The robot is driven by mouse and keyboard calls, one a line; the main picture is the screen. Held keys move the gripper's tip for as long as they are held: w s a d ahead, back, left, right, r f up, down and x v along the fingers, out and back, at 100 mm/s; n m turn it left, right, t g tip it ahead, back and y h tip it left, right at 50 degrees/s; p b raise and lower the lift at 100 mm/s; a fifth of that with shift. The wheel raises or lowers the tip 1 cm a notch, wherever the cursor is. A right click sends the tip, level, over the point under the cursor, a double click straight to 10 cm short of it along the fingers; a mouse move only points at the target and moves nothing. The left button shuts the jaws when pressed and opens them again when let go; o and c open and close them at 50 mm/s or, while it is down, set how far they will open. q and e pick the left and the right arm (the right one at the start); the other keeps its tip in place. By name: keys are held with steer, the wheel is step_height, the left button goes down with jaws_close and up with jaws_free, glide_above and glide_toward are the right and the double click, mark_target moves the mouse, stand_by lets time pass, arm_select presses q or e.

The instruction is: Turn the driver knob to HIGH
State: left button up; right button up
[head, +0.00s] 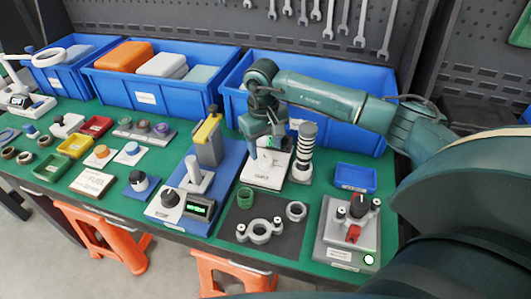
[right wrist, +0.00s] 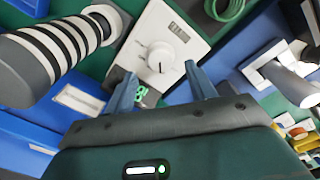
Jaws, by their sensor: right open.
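A white box (head: 262,180) stands on the green table, below my right gripper (head: 264,138). In the right wrist view, the white box (right wrist: 140,31) carries a round white knob (right wrist: 158,57) with a dark pointer line. A small grey marked panel is beside the knob; I cannot read its words. My right gripper (right wrist: 160,72) is open, its two blue-grey fingers apart, with the knob ahead of and between the tips. I cannot tell whether they touch it. In the head view the arm partly hides the knob. My left gripper is not in view.
A black-and-white ringed column (head: 304,150) stands close right of the box. A blue tester (head: 222,180) with a yellow-topped lever is at its left. A dark mat (head: 232,228) with ring parts lies in front. Blue bins (head: 225,100) line the back.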

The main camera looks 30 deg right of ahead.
mark_target(266, 158)
steer(key=shift+f, duration=2.05)
steer(key=shift+c, duration=0.2)
steer(key=c, duration=0.9)
